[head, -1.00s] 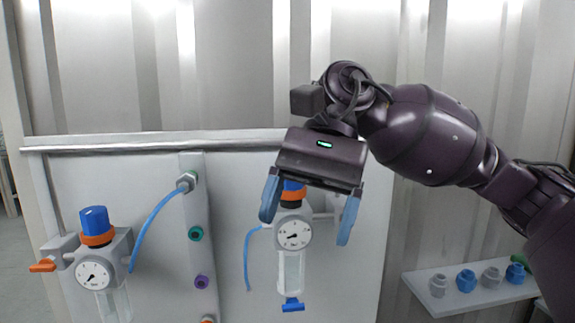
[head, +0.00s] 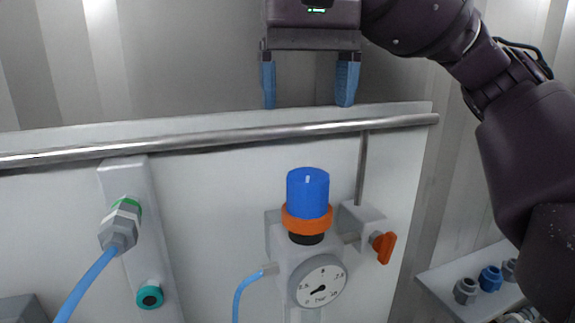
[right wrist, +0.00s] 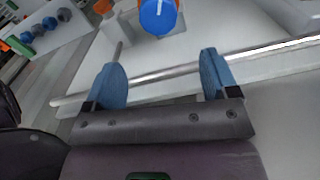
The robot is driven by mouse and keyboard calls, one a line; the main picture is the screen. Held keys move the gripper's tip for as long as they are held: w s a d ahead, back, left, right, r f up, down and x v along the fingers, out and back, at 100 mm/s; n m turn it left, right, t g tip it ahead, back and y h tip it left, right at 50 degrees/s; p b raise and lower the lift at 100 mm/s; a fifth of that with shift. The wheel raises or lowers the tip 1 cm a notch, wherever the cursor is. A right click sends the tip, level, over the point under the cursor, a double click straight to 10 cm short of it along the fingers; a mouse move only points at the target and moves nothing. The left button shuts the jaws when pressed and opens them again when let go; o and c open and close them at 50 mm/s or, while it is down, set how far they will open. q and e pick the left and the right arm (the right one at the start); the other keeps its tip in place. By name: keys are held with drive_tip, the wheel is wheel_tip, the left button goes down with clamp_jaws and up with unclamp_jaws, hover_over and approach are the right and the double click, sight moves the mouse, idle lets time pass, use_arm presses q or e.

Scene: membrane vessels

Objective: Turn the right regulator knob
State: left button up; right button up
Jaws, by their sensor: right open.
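The right regulator knob (head: 307,192) is a blue cap with a white mark, above an orange ring (head: 306,218) on the grey regulator body. A round gauge (head: 319,283) sits below it. The knob also shows at the top of the right wrist view (right wrist: 158,16). My right gripper (head: 308,105) is open and empty, above the knob and apart from it, near the panel's top edge. Its two blue fingers also show in the right wrist view (right wrist: 162,62), pointing toward the knob side. My left gripper is not in view.
A metal rail (head: 220,138) runs along the panel top, between my gripper and the knob in the head view. An orange lever (head: 384,247) sticks out right of the regulator. A blue hose (head: 85,283) hangs at left. A shelf (head: 447,285) holds several fittings at right.

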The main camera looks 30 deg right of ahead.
drive_tip(key=shift+s+f, duration=0.1)
drive_tip(key=shift+f, duration=0.35)
drive_tip(key=b, duration=0.2)
hover_over(308, 172)
wheel_tip(308, 172, down, 4)
drive_tip(key=shift+a+f, duration=0.1)
wheel_tip(308, 172, down, 4)
drive_tip(key=shift+r+b, duration=0.25)
drive_tip(key=shift+b, duration=0.05)
drive_tip(key=shift+f, duration=1)
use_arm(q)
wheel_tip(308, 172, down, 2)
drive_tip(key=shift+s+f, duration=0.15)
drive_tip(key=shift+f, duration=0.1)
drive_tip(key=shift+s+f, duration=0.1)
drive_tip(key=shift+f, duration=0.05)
use_arm(e)
drive_tip(key=c, duration=0.9)
